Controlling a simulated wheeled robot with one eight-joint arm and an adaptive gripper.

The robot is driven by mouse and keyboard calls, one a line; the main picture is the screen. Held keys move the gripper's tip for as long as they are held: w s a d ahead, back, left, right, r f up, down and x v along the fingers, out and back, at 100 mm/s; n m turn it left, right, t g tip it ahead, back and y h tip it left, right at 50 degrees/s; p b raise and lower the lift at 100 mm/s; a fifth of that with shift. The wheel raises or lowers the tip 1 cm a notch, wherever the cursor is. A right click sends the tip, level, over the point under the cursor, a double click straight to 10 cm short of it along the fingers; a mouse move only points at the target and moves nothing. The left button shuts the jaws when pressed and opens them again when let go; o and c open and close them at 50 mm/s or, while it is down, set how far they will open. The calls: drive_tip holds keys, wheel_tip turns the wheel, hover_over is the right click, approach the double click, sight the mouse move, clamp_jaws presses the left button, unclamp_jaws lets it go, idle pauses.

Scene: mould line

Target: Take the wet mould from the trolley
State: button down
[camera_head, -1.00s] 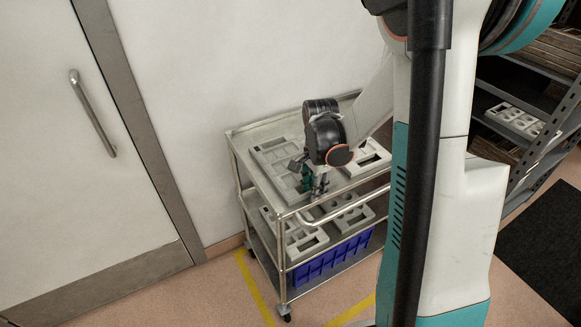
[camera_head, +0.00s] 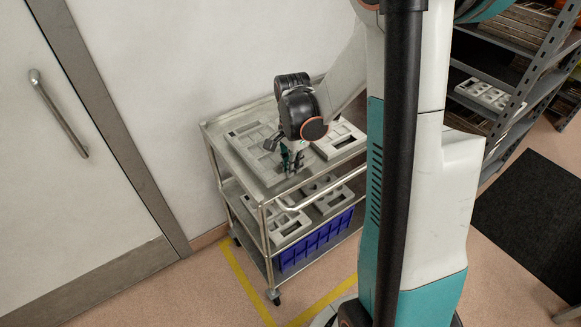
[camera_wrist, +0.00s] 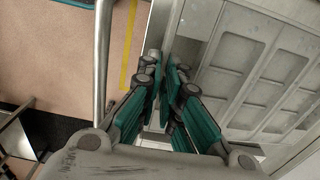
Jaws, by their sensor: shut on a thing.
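A grey mould (camera_head: 246,134) with shallow compartments lies at the left of the trolley's (camera_head: 231,181) top shelf. It fills the right of the wrist view (camera_wrist: 258,68). A paler mould (camera_head: 341,140) with larger openings lies to its right on the same shelf. My gripper (camera_head: 291,165) points down at the grey mould's right front side. In the wrist view my gripper (camera_wrist: 166,75) has its teal fingers close together, shut on the grey mould's edge. The exact contact is hidden between the fingers. I cannot tell whether the mould is lifted.
The middle shelf holds more moulds (camera_head: 284,223), and a blue crate (camera_head: 317,241) is at the bottom. The trolley's handle rail (camera_head: 318,188) runs along its near side. A wall and door (camera_head: 75,160) stand left. A rack (camera_head: 520,85) with moulds stands right, beside a dark mat (camera_head: 535,205).

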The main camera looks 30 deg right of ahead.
wheel_tip(320, 180, up, 22)
drive_tip(key=p, duration=0.8)
drive_tip(key=shift+f, duration=0.25)
